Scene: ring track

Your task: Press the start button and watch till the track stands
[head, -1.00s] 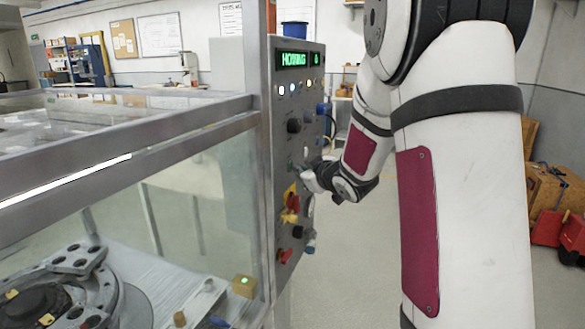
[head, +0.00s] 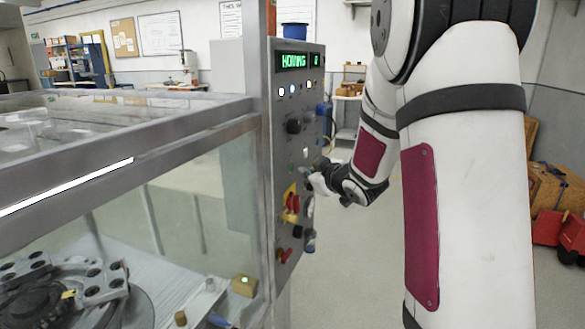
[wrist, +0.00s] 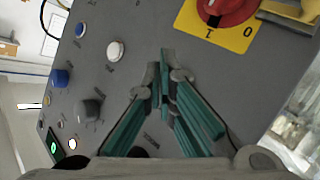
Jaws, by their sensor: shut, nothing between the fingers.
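The control panel (head: 284,152) stands at the right end of the guarded cell, its green display (head: 293,61) reading "HOMING". In the wrist view its face carries a white button (wrist: 115,51), a blue button (wrist: 60,78), a grey knob (wrist: 88,110) and a red rotary switch (wrist: 226,8) on a yellow plate. Which one is the start button I cannot read. My gripper (wrist: 165,62) is shut and empty before the panel, its tips beside the white button. It also shows in the head view (head: 314,184); contact cannot be told. The ring track (head: 62,292) is partly visible behind the glass.
A metal frame (head: 150,127) with glass walls encloses the track. Wooden crates and a red object (head: 548,228) are at the far right. The floor beyond the panel is clear.

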